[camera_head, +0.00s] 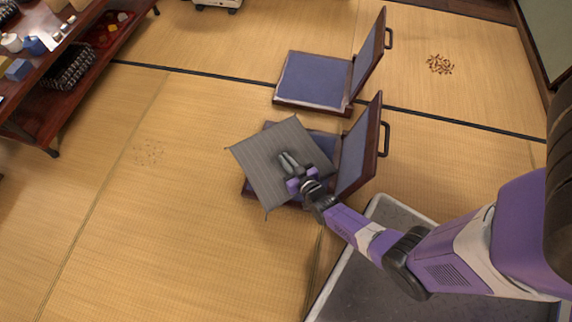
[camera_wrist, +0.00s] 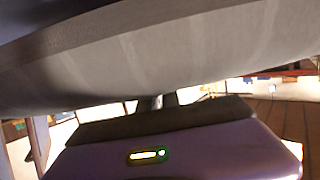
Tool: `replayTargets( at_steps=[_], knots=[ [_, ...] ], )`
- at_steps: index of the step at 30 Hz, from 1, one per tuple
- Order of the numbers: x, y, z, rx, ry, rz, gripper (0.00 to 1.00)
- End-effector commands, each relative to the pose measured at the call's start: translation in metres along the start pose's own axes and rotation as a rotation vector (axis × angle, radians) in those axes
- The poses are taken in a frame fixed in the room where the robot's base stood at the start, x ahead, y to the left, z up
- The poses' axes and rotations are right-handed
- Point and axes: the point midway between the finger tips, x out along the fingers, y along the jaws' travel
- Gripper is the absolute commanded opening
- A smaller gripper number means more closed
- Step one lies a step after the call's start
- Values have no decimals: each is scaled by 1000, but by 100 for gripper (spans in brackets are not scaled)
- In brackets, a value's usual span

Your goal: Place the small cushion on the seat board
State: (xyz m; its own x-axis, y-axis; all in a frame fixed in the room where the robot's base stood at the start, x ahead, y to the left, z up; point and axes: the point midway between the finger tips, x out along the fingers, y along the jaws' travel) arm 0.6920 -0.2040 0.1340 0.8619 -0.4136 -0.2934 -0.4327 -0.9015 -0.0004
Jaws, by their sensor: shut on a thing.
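The small cushion (camera_head: 262,172) is a grey striped square in the head view. My gripper (camera_head: 290,162) is shut on it near its middle. The cushion is over the nearer floor chair's seat board (camera_head: 320,140), turned at an angle to it and covering most of it. Its left side sticks out past the board. I cannot tell whether it touches the board. In the wrist view the cushion's grey underside or side (camera_wrist: 170,60) fills the upper part, close above my gripper (camera_wrist: 160,103). The chair's blue backrest (camera_head: 358,150) stands to the right of the cushion.
A second floor chair (camera_head: 313,78) with a blue seat stands behind. A dark wooden shelf (camera_head: 95,50) with small items is at the upper left. A grey tray-like surface (camera_head: 385,285) lies under my arm. The tatami at left (camera_head: 150,220) is open.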

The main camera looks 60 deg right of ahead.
Motion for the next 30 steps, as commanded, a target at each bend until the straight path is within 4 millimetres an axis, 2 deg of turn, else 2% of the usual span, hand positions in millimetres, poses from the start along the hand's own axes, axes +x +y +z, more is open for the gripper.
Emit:
replayTargets(
  at_steps=[1, 6, 18, 22, 30],
  knots=[
    [4, -1, 10, 0, 1, -1, 0],
    [10, 0, 32, -1, 1, -1, 0],
    [12, 0, 34, -1, 2, 0, 0],
    [11, 0, 35, -2, -1, 0, 29],
    [11, 0, 35, -2, -1, 0, 29]
  ],
)
